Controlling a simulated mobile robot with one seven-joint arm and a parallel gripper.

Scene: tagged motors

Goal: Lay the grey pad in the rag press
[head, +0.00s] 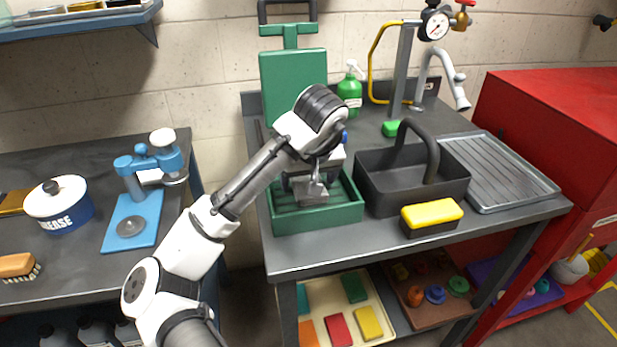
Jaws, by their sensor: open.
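The rag press has a green upright plate (280,82) with a dark handle on top. A green open-topped box (318,216) with a ribbed floor stands in front of it. My gripper (313,180) points down into this box and is open. The grey pad (311,193) shows at the fingertips, inside the outline of the box. The gripper partly hides it, and I cannot tell whether it lies flat on the floor or touches a finger. My arm hides part of the press behind the box.
A dark carrier with a handle (379,181) stands close right of the box, with a yellow-topped sponge (432,216) before it. A ribbed drainer (497,172) is further right. A cream tray (380,292) of coloured pads is on the shelf below. A blue stand (133,218) is left.

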